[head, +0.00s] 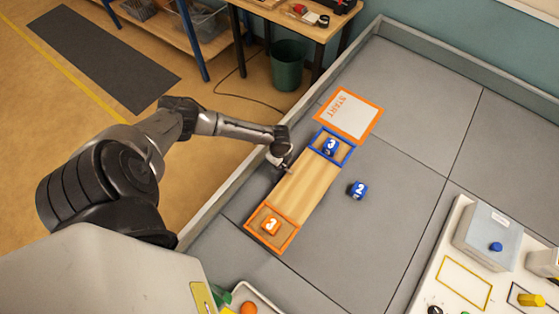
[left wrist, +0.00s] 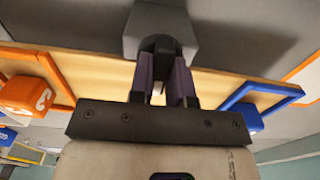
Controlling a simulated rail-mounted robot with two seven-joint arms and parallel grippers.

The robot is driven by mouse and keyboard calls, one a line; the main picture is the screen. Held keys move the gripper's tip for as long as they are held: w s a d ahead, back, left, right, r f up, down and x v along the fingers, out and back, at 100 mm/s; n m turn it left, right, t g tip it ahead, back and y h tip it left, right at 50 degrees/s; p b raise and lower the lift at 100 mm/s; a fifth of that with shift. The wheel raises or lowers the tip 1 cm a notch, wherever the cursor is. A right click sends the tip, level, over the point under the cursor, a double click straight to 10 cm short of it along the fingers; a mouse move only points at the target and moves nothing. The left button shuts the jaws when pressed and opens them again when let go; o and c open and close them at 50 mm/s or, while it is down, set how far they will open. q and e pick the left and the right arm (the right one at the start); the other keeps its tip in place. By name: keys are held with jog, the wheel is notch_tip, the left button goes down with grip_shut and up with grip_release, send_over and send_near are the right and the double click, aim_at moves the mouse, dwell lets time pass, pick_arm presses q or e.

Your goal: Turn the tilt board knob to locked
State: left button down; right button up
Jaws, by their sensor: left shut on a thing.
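The tilt board (head: 305,187) is a long wooden plank on the grey tabletop, with an orange-framed end and a blue-framed end. An orange cube marked 3 (head: 270,226) sits in the orange frame, and a blue cube marked 3 (head: 330,147) sits in the blue frame. My left gripper (head: 286,165) is at the board's left long side, near its middle. In the left wrist view its fingers are shut on a dark knob (left wrist: 160,44) in front of a grey block (left wrist: 160,16). The knob's markings and lock position cannot be read. My right gripper is out of view.
A blue cube marked 2 (head: 357,190) lies on the table right of the board. A white START pad (head: 348,113) lies beyond the blue end. A raised grey rim (head: 228,193) edges the table. A white panel (head: 440,262) with boxes stands at lower right.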

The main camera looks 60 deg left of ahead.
pick_arm(q)
jog(key=c, duration=1.1)
grip_release()
notch_tip(320, 180, up, 14)
jog(key=shift+f+p, duration=0.1)
jog(key=shift+p, duration=0.4)
